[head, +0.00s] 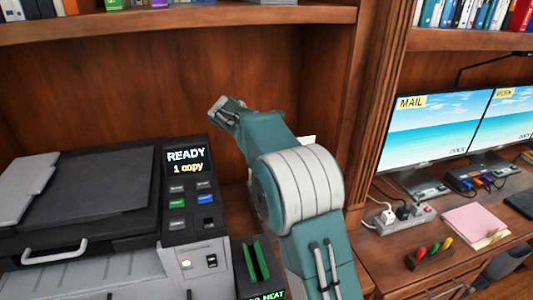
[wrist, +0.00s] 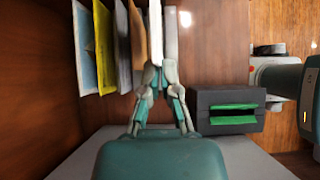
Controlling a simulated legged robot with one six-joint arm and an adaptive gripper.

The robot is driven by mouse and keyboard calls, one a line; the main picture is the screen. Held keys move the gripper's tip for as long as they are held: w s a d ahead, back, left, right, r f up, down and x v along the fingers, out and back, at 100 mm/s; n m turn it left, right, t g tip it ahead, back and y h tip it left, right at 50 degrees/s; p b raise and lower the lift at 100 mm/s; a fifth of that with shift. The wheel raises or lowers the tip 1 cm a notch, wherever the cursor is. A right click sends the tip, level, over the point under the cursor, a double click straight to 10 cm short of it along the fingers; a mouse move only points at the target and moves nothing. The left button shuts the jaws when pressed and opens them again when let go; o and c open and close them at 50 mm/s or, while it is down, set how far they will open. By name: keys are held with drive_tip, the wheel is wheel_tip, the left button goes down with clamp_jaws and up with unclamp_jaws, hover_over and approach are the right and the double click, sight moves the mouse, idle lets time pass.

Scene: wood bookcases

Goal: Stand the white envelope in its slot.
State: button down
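In the wrist view my gripper (wrist: 157,76) has its fingers closed on the lower part of a thin white upright piece, seen edge-on, which looks like the white envelope (wrist: 155,30). It stands beside a row of upright coloured sheets. A grey strip (wrist: 171,38) is just right of it. I cannot tell whether the envelope is inside a slot or only in front of one. In the head view my arm hides the gripper and most of this area; a small white corner (head: 308,140) shows behind the arm and may be the envelope.
Light blue (wrist: 83,50), yellow (wrist: 104,45) and darker sheets stand close left of the gripper. A dark box with a green slot (wrist: 230,112) is close right. In the head view a copier (head: 90,200) stands left, and monitors (head: 435,130) stand right.

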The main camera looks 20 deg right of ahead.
wheel_tip(320, 180, down, 6)
drive_tip(key=shift+r, duration=0.25)
idle(0.6)
drive_tip(key=shift+a, duration=0.1)
drive_tip(key=shift+s, duration=0.1)
idle(0.4)
wheel_tip(320, 180, down, 9)
drive_tip(key=shift+r, duration=0.2)
idle(4.5)
drive_tip(key=c, duration=0.7)
unclamp_jaws()
drive_tip(key=shift+r, duration=0.15)
